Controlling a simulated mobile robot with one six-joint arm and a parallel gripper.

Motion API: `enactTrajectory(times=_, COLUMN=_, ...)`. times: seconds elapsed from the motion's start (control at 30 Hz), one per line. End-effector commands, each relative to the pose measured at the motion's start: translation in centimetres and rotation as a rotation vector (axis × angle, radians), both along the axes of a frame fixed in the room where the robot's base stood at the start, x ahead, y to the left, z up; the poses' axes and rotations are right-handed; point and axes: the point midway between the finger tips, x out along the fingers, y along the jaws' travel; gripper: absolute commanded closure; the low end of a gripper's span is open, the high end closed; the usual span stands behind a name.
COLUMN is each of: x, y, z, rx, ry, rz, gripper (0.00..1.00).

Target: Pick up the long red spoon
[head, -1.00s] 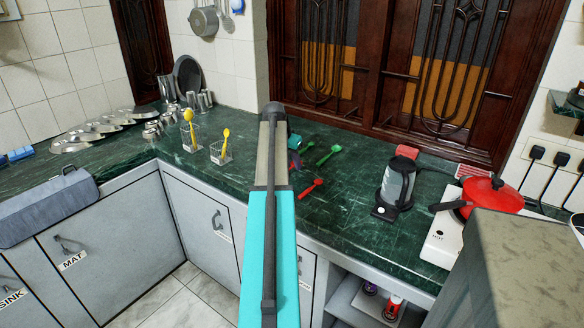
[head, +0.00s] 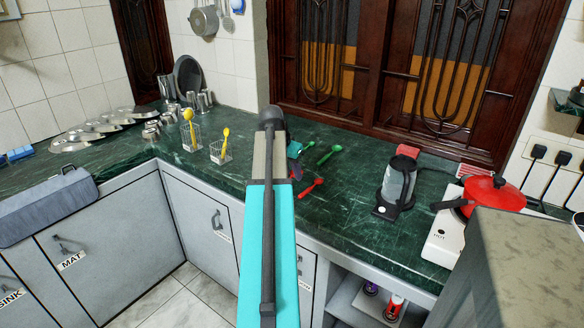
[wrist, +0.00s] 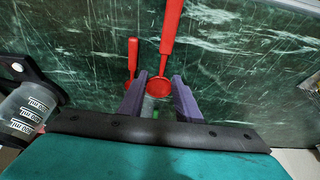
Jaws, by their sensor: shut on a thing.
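In the wrist view a long red spoon (wrist: 170,38) has its round bowl between the two purple fingers of my gripper (wrist: 159,82). My gripper is shut on it near the bowl, and the handle runs out past the top edge. A second, shorter-looking red spoon (wrist: 132,56) lies on the counter to the left, outside the fingers. In the head view that other red spoon (head: 311,188) lies right of my arm. My arm hides most of my gripper and the held spoon there. Whether the held spoon touches the counter is hard to tell.
Green spoons (head: 329,154) lie behind the red one on the green marble counter (head: 345,210). Yellow spoons stand in glass holders (head: 221,156) at left. A kettle (head: 396,186) and a red pan (head: 490,194) on a white stove stand at right.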

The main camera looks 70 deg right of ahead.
Motion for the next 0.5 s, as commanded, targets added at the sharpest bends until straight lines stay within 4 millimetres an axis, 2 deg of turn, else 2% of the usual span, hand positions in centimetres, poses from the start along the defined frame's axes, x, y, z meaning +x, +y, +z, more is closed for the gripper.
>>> enactTrajectory(times=0.03, x=-0.4, y=1.0, z=0.0, rx=-0.001, ry=0.0, rz=0.0, gripper=0.94)
enactTrajectory(times=0.2, x=-1.0, y=3.0, z=0.2, rx=-0.001, ry=0.0, rz=0.0, gripper=0.94)
enactTrajectory(times=0.5, x=-1.8, y=5.1, z=0.5, rx=0.0, ry=0.0, rz=0.0, gripper=0.94)
